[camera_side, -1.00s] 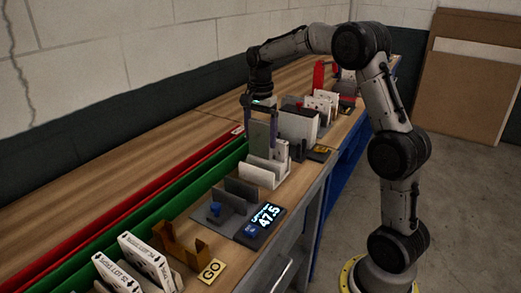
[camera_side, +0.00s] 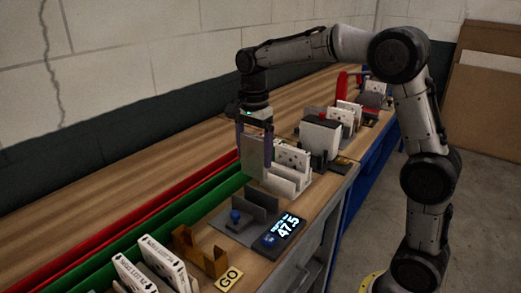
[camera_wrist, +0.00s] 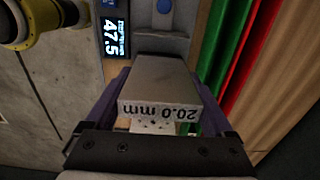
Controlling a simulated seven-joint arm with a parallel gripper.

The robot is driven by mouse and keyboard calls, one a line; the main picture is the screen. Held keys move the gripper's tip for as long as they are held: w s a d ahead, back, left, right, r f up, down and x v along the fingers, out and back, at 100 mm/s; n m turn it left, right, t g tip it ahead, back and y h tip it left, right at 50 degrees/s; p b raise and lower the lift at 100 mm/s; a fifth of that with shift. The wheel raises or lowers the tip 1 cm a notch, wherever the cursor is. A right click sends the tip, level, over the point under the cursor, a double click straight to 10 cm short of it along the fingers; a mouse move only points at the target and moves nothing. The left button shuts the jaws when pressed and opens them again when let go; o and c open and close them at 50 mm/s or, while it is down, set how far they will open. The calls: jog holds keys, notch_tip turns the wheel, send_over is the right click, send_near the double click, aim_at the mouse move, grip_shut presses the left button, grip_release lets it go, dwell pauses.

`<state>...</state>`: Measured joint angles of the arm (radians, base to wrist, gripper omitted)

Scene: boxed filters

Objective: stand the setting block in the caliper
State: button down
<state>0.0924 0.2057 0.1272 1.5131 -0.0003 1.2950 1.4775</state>
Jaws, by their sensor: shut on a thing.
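My gripper (camera_side: 254,160) is shut on the setting block (camera_side: 251,150), a grey slab held upright above the bench. In the wrist view the block (camera_wrist: 160,80) sits between the two purple fingers, its end marked "20.0 mm". The caliper (camera_side: 240,229) is a grey base with upright grey plates, a blue knob and a display (camera_side: 283,232) reading 47.5. It stands nearer the camera than the block, apart from it. The wrist view also shows the display (camera_wrist: 112,38) beyond the block; the block hides part of the caliper.
A brown bracket (camera_side: 200,252), a GO plate (camera_side: 229,279) and white boxes (camera_side: 162,262) stand in front of the caliper. Green (camera_side: 200,205) and red (camera_side: 172,193) rails run along the left. Further boxes stand behind.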

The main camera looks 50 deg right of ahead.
aim_at(254, 168)
jog(key=shift+f, duration=2.4)
jog(key=shift+f, duration=3.45)
dwell(0.4)
grip_release()
jog(key=shift+f, duration=0.1)
